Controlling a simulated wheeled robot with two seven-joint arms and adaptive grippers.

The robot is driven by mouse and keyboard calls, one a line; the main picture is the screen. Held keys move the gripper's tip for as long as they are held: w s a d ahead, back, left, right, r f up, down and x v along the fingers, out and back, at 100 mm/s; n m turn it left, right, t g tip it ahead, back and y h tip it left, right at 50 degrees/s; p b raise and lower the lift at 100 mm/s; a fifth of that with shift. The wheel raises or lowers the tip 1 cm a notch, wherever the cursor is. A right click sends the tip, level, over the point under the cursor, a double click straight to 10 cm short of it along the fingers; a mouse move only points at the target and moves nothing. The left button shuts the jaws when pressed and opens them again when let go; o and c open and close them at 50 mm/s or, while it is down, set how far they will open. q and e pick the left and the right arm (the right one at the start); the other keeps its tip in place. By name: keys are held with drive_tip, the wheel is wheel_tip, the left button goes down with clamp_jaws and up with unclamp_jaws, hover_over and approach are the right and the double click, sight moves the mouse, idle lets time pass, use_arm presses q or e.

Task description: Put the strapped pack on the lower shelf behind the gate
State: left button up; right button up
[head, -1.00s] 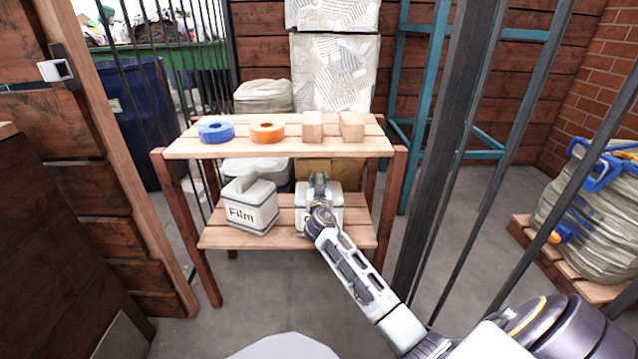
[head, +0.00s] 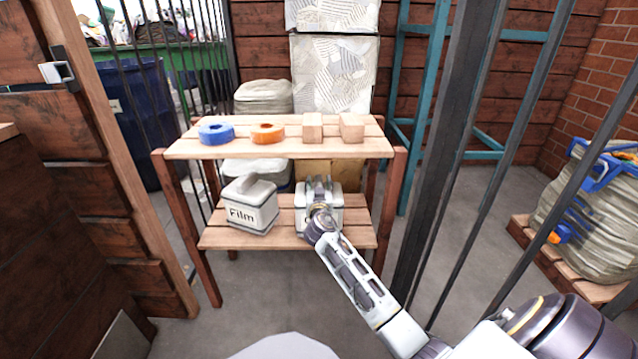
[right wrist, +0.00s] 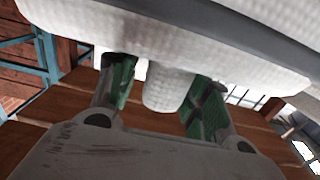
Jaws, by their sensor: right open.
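A pale pack (head: 336,203) with a label stands on the right part of the lower shelf (head: 270,243) of a wooden rack. My right gripper (head: 319,186) is in front of it and over its top, hiding much of its label. In the right wrist view, the white pack (right wrist: 120,30) with its grey strap (right wrist: 225,20) fills the upper part. My right gripper's green-padded fingers (right wrist: 163,88) are open, either side of a rounded white part below the pack's body in the picture. I cannot tell whether they touch it. My left gripper is not in view.
A pack labelled "Film" (head: 250,205) stands left of it on the same shelf. The upper shelf (head: 200,150) holds a blue roll (head: 216,133), an orange roll (head: 267,133) and two wooden blocks (head: 351,127). Dark gate bars (head: 440,165) stand close on the right, near my right arm.

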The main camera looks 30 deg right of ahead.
drive_tip(key=p+v, duration=0.2)
drive_tip(key=v, duration=0.8)
drive_tip(key=shift+s+a, duration=0.2)
drive_tip(key=shift+s, duration=0.05)
drive_tip(key=shift+f, duration=0.1)
idle(0.8)
